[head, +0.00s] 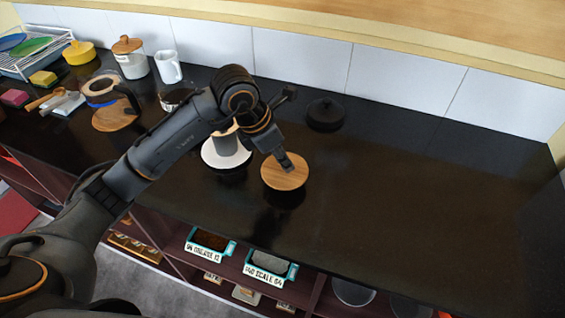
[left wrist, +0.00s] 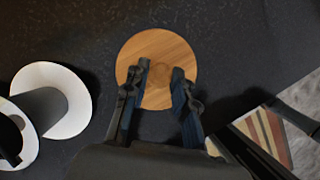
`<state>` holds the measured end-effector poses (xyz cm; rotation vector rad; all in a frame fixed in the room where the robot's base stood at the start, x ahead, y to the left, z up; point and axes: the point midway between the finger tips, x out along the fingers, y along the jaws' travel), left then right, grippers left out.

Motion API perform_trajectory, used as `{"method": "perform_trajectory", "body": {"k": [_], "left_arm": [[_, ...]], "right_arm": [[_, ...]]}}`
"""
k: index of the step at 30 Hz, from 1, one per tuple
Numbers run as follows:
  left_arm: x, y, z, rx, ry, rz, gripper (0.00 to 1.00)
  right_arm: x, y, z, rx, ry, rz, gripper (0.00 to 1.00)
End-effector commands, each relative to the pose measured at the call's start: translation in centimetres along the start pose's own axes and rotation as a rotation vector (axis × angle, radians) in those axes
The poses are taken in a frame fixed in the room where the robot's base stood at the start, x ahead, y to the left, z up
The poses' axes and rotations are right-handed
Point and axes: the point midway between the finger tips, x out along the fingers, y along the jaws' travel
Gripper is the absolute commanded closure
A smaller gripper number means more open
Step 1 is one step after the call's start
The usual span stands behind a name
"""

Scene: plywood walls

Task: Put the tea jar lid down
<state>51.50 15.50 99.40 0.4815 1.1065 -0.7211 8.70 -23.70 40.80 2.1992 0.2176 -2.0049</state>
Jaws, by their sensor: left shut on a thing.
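The tea jar lid, a round light-wood disc (head: 285,176), is at the front middle of the black counter. It also shows in the left wrist view (left wrist: 160,42). My left gripper (head: 287,163) comes down over it from above. In the left wrist view its two fingers (left wrist: 161,70) stand a little apart over the lid's middle and grip it; the gripped part is hidden or too dark to make out. A dark patch shows under the lid's front edge; I cannot tell whether it touches the counter. My right gripper is not in view.
A grey cylinder (head: 225,143) on a white disc (head: 213,160) stands just left of the lid. A black round pot (head: 325,115) is behind. A jar with a wooden lid (head: 130,58) and a white mug (head: 168,67) stand back left. The counter's right side (head: 430,190) is clear.

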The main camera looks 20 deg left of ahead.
Motion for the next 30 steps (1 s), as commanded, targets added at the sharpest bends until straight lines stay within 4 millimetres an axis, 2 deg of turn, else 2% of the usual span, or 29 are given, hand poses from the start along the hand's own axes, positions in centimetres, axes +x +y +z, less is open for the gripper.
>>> {"method": "perform_trajectory", "body": {"k": [3,7,19,20,22,23,30], "left_arm": [[1.5,-0.1,-0.6,-0.003,0.005,-0.005,1.00],[2.7,-0.1,-1.1,-0.002,0.003,-0.003,1.00],[3.4,0.0,-1.3,-0.001,0.001,0.000,1.00],[3.2,0.0,-1.3,-0.001,0.001,-0.001,0.70],[3.2,0.0,-1.3,-0.001,0.001,-0.001,0.55],[3.2,0.0,-1.3,-0.001,0.001,-0.001,0.51],[3.2,0.0,-1.3,-0.001,0.001,-0.001,0.51]], "right_arm": [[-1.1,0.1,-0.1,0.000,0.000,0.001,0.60],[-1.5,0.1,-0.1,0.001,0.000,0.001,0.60],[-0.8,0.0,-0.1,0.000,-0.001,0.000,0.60],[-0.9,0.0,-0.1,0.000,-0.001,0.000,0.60],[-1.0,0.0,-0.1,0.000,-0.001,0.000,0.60],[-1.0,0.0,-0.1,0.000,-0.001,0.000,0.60],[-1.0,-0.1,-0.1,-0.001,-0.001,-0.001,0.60]]}}
